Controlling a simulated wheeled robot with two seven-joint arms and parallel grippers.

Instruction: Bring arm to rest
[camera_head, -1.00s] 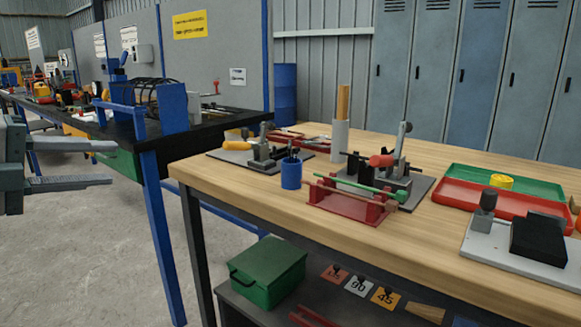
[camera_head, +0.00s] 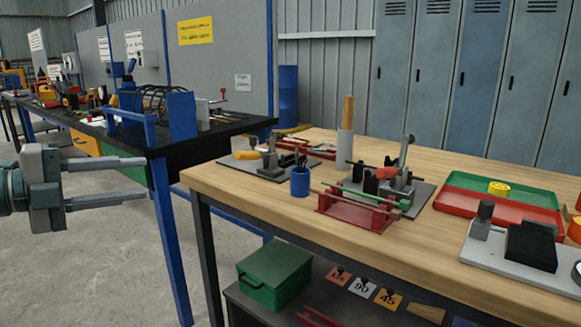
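My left gripper (camera_head: 146,179) comes in from the left edge, in front of the dark bench. Its two long grey fingers are spread apart, one above the other, with nothing between them. It hangs over the floor, left of the wooden table and apart from it. My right gripper is not in this view.
The wooden table (camera_head: 270,214) carries a blue cup (camera_head: 300,182), a red stand (camera_head: 352,212), clamp fixtures, and red (camera_head: 500,206) and green (camera_head: 527,188) trays. A green box (camera_head: 274,276) sits on its lower shelf. A blue-legged dark bench (camera_head: 215,143) stands behind. Open floor lies at left.

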